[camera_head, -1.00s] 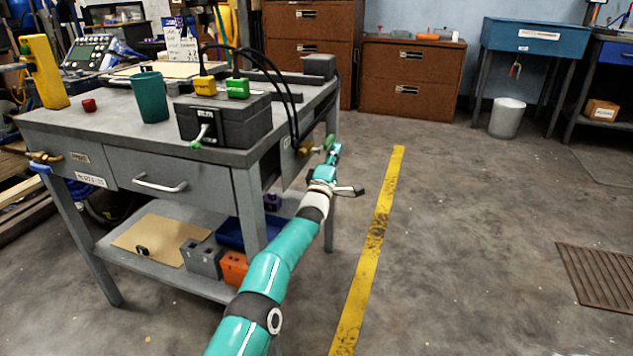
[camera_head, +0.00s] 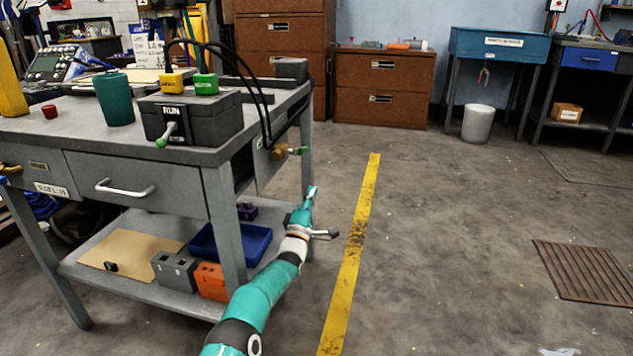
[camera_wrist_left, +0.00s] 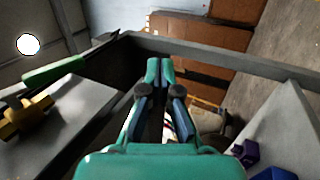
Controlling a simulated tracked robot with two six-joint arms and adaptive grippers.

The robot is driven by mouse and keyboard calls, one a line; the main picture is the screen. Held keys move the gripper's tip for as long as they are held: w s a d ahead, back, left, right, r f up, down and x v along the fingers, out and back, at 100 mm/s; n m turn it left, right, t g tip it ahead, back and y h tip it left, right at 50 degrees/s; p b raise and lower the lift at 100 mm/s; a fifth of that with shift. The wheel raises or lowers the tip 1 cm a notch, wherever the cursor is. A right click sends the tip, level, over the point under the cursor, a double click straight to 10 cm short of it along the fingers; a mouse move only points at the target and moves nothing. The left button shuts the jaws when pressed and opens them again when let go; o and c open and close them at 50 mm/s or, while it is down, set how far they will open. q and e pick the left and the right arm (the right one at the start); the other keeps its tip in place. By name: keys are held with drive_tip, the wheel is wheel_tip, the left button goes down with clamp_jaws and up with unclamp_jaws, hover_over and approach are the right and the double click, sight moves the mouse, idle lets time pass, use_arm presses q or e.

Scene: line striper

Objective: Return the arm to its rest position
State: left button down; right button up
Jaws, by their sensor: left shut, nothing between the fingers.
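My left arm reaches forward along the right side of the grey workbench (camera_head: 180,155). Its teal left gripper (camera_head: 311,190) is beside the bench's right side, below the tabletop and away from the brass valve (camera_head: 280,150) with the green handle (camera_head: 299,151). In the left wrist view the gripper fingers (camera_wrist_left: 159,68) are together with nothing between them. The brass fitting (camera_wrist_left: 25,118) and green handle (camera_wrist_left: 54,70) show at the left there, apart from the fingers. My right gripper is in neither view.
A black box (camera_head: 190,116) with yellow and green plugs and a green cup (camera_head: 114,99) stand on the bench. The lower shelf (camera_head: 150,288) holds a blue tray (camera_head: 230,246) and an orange block (camera_head: 211,281). Floor right of the yellow line (camera_head: 353,250) is mostly clear.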

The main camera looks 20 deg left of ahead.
use_arm(q)
drive_tip(key=shift+f, duration=0.6)
drive_tip(key=shift+d+r, duration=0.1)
